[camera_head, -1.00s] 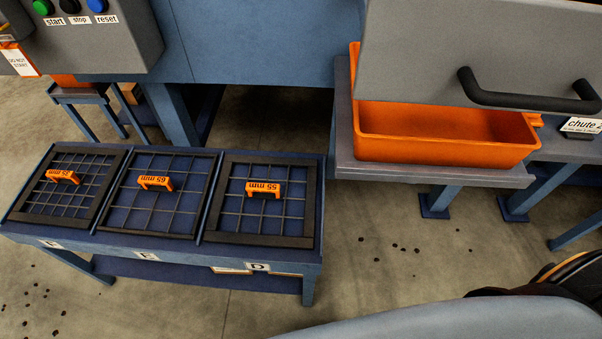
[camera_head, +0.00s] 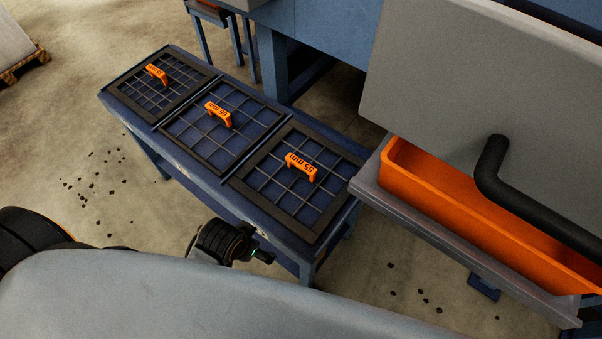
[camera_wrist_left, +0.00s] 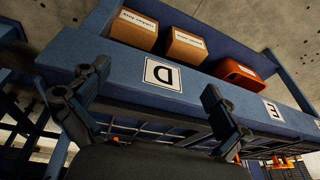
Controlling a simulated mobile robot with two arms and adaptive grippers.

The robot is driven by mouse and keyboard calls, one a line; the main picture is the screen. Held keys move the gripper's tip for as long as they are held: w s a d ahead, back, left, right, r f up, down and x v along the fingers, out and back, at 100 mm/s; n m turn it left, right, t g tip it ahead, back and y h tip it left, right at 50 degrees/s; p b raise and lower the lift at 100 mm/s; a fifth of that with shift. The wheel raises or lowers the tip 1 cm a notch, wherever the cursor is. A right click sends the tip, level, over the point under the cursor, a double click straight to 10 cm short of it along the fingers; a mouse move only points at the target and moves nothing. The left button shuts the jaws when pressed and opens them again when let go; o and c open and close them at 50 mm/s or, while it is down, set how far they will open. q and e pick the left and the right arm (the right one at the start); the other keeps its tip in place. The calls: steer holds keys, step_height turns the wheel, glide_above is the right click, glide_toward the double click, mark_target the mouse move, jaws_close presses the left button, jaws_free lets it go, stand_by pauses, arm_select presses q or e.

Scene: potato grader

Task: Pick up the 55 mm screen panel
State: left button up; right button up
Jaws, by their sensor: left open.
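The 55 mm screen panel (camera_head: 272,190) is a dark framed grid with an orange handle (camera_head: 301,167), lying flat at the near right end of a blue rack (camera_head: 205,180) in the head view. My left gripper (camera_head: 262,256) shows small and dark beside the rack's front edge, near this panel and apart from its handle. In the left wrist view my left gripper (camera_wrist_left: 152,108) is open and empty, its two fingers spread before the rack edge with label D (camera_wrist_left: 163,75). Part of a grid (camera_wrist_left: 150,132) shows between them. My right gripper is not in view.
Two more panels with orange handles, the middle one (camera_head: 190,130) and the 25 mm one (camera_head: 140,90), lie on the rack. An orange bin (camera_head: 440,195) under a grey cover (camera_head: 450,70) with a black handle stands right. Boxes (camera_wrist_left: 187,45) sit on the rack's shelf.

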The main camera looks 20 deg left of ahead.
mark_target(299, 168)
arm_select(q)
steer(key=w+a+r+m+t+y, duration=0.25)
steer(key=w+r+m+t, duration=0.45)
steer(key=w+r+m, duration=0.55)
steer(key=d+f+m+h, duration=0.1)
steer(key=m+h, duration=0.1)
steer(key=m, duration=0.6)
steer(key=d+f+m+t+h, duration=0.1)
steer(key=m+h, duration=0.1)
steer(key=m, duration=0.6)
steer(key=d+f+m+t+h, duration=0.1)
steer(key=d+f+m+h, duration=0.1)
steer(key=m, duration=0.6)
steer(key=shift+s+h, duration=0.1)
steer(key=shift+h, duration=0.35)
steer(key=shift+f+m, duration=0.15)
steer(key=shift+m, duration=0.3)
steer(key=x, duration=0.7)
steer(key=shift+w+d, duration=0.2)
steer(key=shift+w, duration=0.1)
steer(key=shift+x, duration=2.95)
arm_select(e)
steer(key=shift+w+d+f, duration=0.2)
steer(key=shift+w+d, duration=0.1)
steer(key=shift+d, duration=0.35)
